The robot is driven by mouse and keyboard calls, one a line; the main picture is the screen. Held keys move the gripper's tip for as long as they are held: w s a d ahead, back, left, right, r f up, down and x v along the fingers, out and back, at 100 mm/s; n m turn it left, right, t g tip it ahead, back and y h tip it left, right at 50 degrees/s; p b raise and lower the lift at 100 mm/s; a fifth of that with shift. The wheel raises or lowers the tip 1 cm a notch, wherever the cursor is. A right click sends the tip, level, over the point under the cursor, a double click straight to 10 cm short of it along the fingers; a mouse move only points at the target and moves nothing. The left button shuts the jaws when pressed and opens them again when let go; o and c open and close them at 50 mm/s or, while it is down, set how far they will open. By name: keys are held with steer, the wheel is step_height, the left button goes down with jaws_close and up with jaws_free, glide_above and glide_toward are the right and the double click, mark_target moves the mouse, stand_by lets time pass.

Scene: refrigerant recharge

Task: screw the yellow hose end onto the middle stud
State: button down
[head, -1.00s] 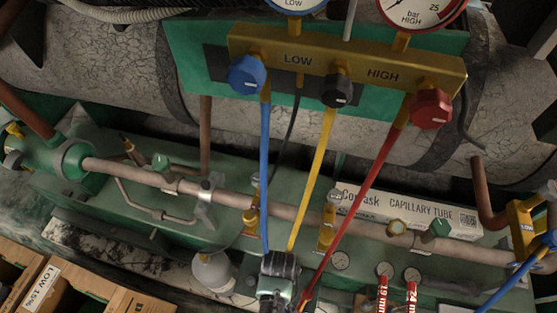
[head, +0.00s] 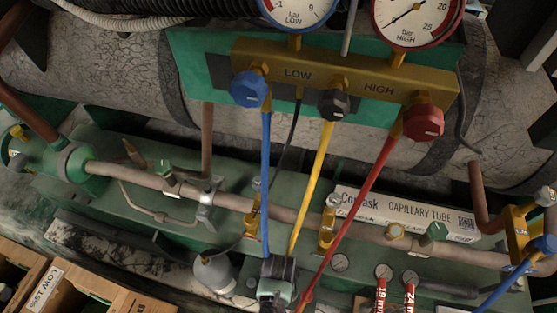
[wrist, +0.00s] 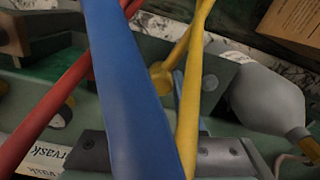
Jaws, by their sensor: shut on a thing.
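The yellow hose (head: 322,165) runs from under the black knob of the brass manifold (head: 345,74) down to my gripper (head: 277,268). My gripper is shut on it, low in the middle of the head view. In the wrist view the yellow hose (wrist: 190,95) passes down between the two dark jaws (wrist: 187,155). The blue hose (wrist: 125,90) crosses close in front of the camera and covers part of the grip. The hose end itself is hidden. Brass fittings (head: 327,228) stand along the pipe, but I cannot tell which is the middle stud.
The red hose (head: 362,195) passes just right of my gripper. A grey bottle (head: 213,272) stands to its left and also shows in the wrist view (wrist: 265,100). A white capillary tube box (head: 410,212) lies behind the pipe. Wooden boxes (head: 75,285) fill the lower left.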

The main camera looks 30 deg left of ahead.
steer(key=m+p, duration=0.1)
steer(key=m, duration=0.2)
steer(key=shift+m, duration=0.3)
steer(key=shift+r+m+p, duration=0.1)
steer(key=shift+m+p, duration=0.35)
steer(key=shift+m, duration=0.15)
steer(key=shift+a+m, duration=0.1)
steer(key=shift+m, duration=1)
steer(key=shift+p, duration=0.3)
steer(key=m, duration=0.3)
steer(key=shift+f+m+p, duration=0.2)
steer(key=shift+m+p, duration=0.1)
steer(key=shift+p, duration=0.05)
steer(key=shift+c, duration=2.2)
jaws_free()
